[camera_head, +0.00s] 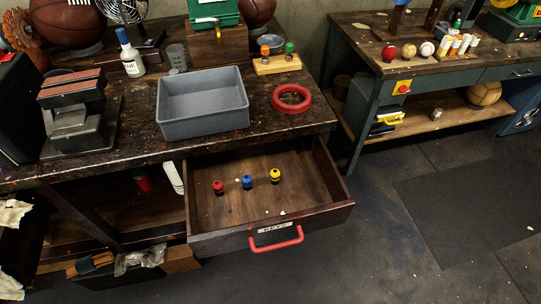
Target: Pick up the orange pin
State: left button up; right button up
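The orange pin (265,51) stands upright at the left of a small wooden block (278,65) at the back of the near workbench. A green pin (289,50) stands beside it on the same block. The open drawer (325,207) holds a red pin (217,187), a blue pin (247,182) and a yellow pin (275,176), upright and in a row. Neither of my grippers is in view.
A grey bin (203,125) and a red ring (291,98) lie on the workbench (110,155) in front of the block. A white bottle (130,58) and a green box (213,12) stand behind. The drawer juts out over dark floor. A second bench (350,45) stands right.

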aim_at(265, 50)
jog(key=i+l, duration=0.2)
jog(key=i+l+u, duration=0.15)
jog(key=l, duration=0.3)
jog(key=i+l, duration=0.15)
jog(key=l, duration=0.15)
jog(key=i+l+u, duration=0.15)
jog(key=l, duration=0.2)
jog(key=i+l, duration=0.15)
jog(key=l, duration=0.2)
jog(key=i+u, duration=0.05)
